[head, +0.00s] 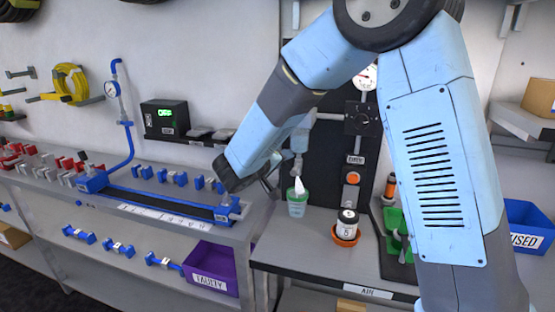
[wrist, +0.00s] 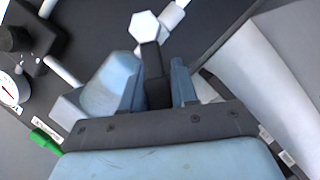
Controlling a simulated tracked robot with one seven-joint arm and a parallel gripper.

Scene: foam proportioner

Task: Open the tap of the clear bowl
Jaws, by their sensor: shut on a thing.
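The clear bowl (head: 300,136) hangs in front of the dark panel, partly hidden behind my arm. Its tap (head: 297,166) is beneath it, above a small green-tinted cup (head: 297,207). My gripper (head: 275,172) reaches in from the left at tap height. In the wrist view, my gripper (wrist: 158,82) has its two blue fingers on either side of a black lever (wrist: 153,70), which looks like the tap's handle. The jaws are shut on it. A pale hexagonal end (wrist: 145,26) shows just beyond it. How far the tap is turned cannot be told.
A labelled jar (head: 347,222) stands in an orange dish right of the cup. A green holder (head: 394,235) and a blue bin (head: 528,226) are farther right. A blue-ended bench fixture (head: 160,202) lies left, below my wrist. A gauge (wrist: 8,88) is at the wrist view's left.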

